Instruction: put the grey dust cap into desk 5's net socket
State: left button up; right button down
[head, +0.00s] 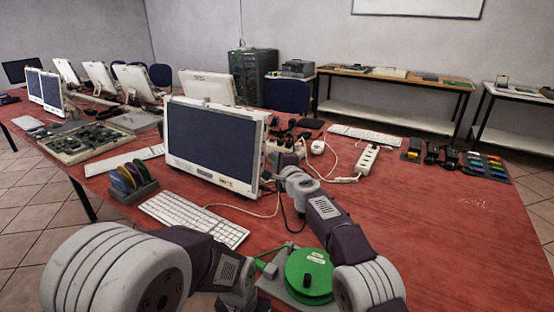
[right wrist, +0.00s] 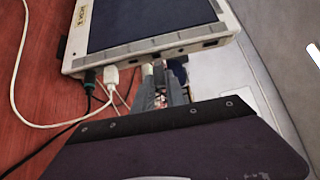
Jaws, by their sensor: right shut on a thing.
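The monitor (head: 214,142) stands in the middle of the table. The right wrist view shows its lower edge (right wrist: 150,50) close up, with a dark rectangular socket (right wrist: 210,42). My right gripper (head: 277,158) is at the monitor's right side. In the right wrist view its fingers (right wrist: 162,85) are close together just below the edge, left of the dark socket. A small pale piece (right wrist: 147,70) shows at the fingertips, probably the grey dust cap; most is hidden. My left gripper is out of view.
A white keyboard (head: 195,216) lies before the monitor. A green cable reel (head: 309,272) stands near the front edge between my arms.

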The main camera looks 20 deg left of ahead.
jog(key=shift+s, duration=0.1)
dwell(0.4)
jog(key=shift+w+a+r+p, duration=0.1)
jog(key=shift+w+a+p, duration=0.1)
jog(key=shift+a+p, duration=1)
dwell(0.6)
jog(key=shift+w+d+p, duration=0.1)
jog(key=shift+p, duration=1.5)
jog(key=c, duration=1.3)
grip_release()
jog(key=b+v, duration=0.9)
jog(key=b, duration=0.5)
jog(key=shift+b, duration=0.35)
